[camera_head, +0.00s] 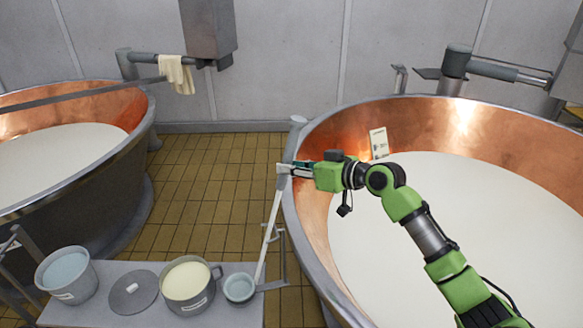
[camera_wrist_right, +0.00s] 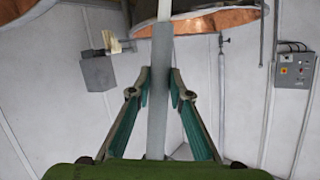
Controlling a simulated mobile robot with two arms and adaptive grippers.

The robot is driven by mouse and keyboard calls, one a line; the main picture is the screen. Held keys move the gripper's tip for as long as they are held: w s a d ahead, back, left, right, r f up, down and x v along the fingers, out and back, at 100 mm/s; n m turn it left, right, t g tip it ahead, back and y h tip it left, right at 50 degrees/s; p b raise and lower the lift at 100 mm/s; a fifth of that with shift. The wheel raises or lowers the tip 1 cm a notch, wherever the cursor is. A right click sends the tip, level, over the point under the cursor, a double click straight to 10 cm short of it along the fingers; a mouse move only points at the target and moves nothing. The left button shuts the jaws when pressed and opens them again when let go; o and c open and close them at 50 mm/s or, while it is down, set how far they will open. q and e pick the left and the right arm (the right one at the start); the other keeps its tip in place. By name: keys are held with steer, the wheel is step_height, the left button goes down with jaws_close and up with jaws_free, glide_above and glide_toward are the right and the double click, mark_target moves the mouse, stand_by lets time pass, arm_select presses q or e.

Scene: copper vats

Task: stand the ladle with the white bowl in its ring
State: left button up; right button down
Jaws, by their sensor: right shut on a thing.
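My right gripper (camera_head: 288,169) is shut on the upper end of a long pale ladle handle (camera_head: 270,228), beside the rim of the right vat. In the right wrist view the grey handle (camera_wrist_right: 158,95) runs between the two fingers (camera_wrist_right: 159,88). In the head view the handle slants down and slightly left to the right end of the bench. A small grey-green bowl (camera_head: 240,288) is at its lower end; I cannot tell whether they are joined. A thin grey metal bracket (camera_head: 283,255) stands beside the handle's lower part. I cannot make out a ring opening. My left gripper is out of view.
The grey bench (camera_head: 115,311) holds a pail (camera_head: 66,274), a lid (camera_head: 133,292) and a pot of cream liquid (camera_head: 187,280). Copper vats of white liquid stand left (camera_head: 140,105) and right (camera_head: 480,115). The tiled floor (camera_head: 215,180) between them is clear.

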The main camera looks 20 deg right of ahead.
steer(key=c, duration=1.8)
jaws_free()
steer(key=shift+s+d, duration=0.1)
